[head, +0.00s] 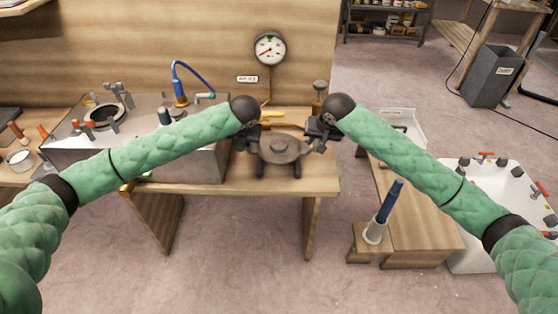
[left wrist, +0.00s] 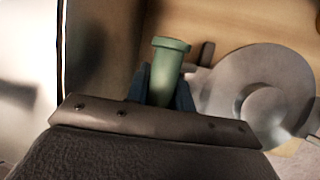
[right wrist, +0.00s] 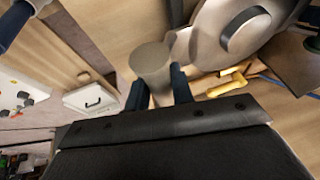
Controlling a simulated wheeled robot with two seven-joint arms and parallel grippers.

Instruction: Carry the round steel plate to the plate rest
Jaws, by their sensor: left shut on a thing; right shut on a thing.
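The round steel plate (head: 281,147), grey with a raised centre, is held level between my two grippers over the wooden bench. My left gripper (head: 247,139) is shut on the plate's green handle (left wrist: 168,70) at its left side. My right gripper (head: 316,134) is shut on the plate's grey handle (right wrist: 152,62) at its right side. The plate's disc also shows in the left wrist view (left wrist: 235,75) and the right wrist view (right wrist: 208,40). Dark uprights (head: 297,168), perhaps the plate rest, show just below the plate; I cannot tell whether they touch.
A steel tank (head: 205,160) with a round opening (head: 104,115) and several clamps stands at the left. A blue hose fitting (head: 180,90) and a gauge (head: 269,49) are behind. A lower bench (head: 420,220) and white tub (head: 480,235) stand right. Front floor is clear.

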